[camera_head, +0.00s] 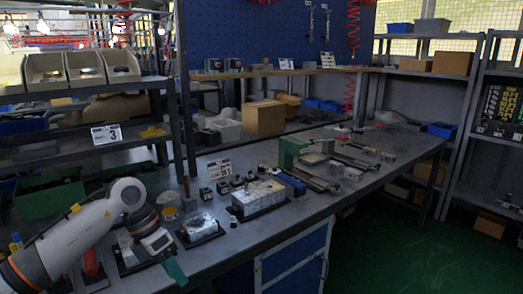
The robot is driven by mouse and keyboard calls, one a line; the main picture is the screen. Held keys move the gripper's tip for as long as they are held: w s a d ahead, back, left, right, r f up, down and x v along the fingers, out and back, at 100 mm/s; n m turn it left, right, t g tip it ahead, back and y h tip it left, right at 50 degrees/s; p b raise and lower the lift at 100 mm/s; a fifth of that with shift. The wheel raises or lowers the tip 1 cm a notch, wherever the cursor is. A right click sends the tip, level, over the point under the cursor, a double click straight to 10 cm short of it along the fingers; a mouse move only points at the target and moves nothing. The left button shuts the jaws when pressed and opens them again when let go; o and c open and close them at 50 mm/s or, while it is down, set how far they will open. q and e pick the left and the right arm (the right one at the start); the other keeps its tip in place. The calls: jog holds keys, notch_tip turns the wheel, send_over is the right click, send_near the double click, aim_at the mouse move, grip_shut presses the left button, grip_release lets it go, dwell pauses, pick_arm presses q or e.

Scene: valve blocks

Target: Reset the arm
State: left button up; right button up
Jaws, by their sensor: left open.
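My left arm comes in from the lower left, over the front left of the workbench (215,252). Its gripper (168,260) is open, tilted down near the bench's front edge, with no object visible between its fingers. A small silver valve block (200,225) sits on a dark base just right of the gripper, apart from it. A larger silver valve block (258,197) sits on another dark base farther right. The gripper and wrist partly hide the items behind them. My right gripper is not in view.
Small dark parts (222,187) stand behind the blocks. A green vise-like tool (290,152) is farther right on the bench. A cardboard box (263,118) stands behind, and a shelf with grey bins (46,70) is at the upper left. Green floor is open at the lower right.

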pick_arm(q)
jog(key=w+d+f+n+h+p, duration=0.1)
jog(key=w+d+f+n+h, duration=0.1)
jog(key=d+f+n+h, duration=0.5)
jog(key=w+d+f+n+t+h+p, duration=0.2)
jog(key=w+d+f+n+t+h, duration=0.1)
jog(key=f+n+t+h, duration=0.3)
jog(key=s+a+f+n+t+y, duration=0.2)
jog(key=a+f+n+t+y, duration=0.15)
jog(key=f+n, duration=0.3)
jog(key=s+a+f+n+t+y, duration=0.25)
jog(key=f+n+y, duration=0.2)
jog(key=f, duration=0.35)
jog(key=s+a+f+n+t+y, duration=0.1)
jog(key=a+f+n+t+y, duration=0.15)
jog(key=f+n, duration=0.45)
jog(key=s+a+f+n+g+y+p, duration=0.1)
jog(key=s+a+f+n+g+y, duration=0.25)
jog(key=s+f, duration=0.55)
jog(key=s+a+f+n+g+y+p, duration=0.15)
jog(key=s+f+n, duration=0.25)
jog(key=s+f, duration=0.45)
jog(key=s+f+n+g+y, duration=0.1)
jog(key=s+f+n+g, duration=0.1)
jog(key=s, duration=1.2)
jog(key=s+a+f+n+g+y, duration=0.1)
jog(key=s+f+g, duration=0.3)
jog(key=s, duration=1)
jog(key=shift+s+n+g, duration=0.35)
jog(key=shift+n+g, duration=0.3)
